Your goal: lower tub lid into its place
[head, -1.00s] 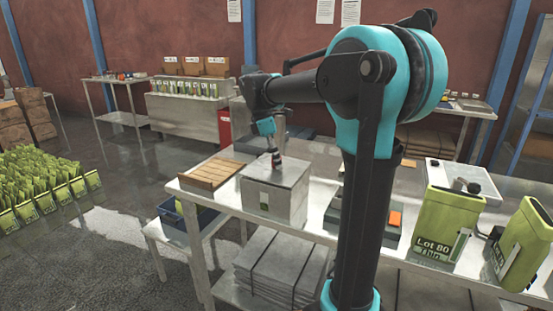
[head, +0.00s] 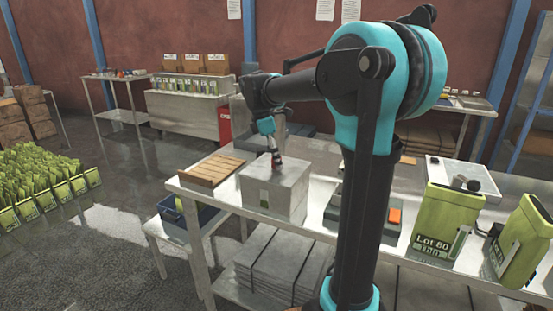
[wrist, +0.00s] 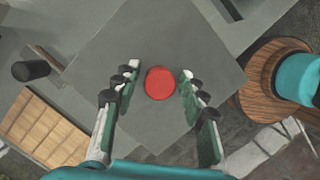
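The tub (head: 288,205) is a grey box with a small green label, standing on the steel table. Its flat grey square lid (head: 296,172) lies level on top, with no clear gap visible at the rim. In the wrist view the lid (wrist: 125,55) fills the middle, with a round red knob (wrist: 160,83) at its centre. My gripper (head: 275,162) points down over the lid. In the wrist view my gripper (wrist: 158,76) is open, with one finger on each side of the knob and gaps between. The far underside of the lid is hidden.
A wooden slatted tray (head: 212,171) lies left of the tub. A dark tray with an orange item (head: 395,217) is to the right, partly behind my arm. Green Lot 80 containers (head: 447,222) stand at the right. A blue bin (head: 180,220) sits lower left.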

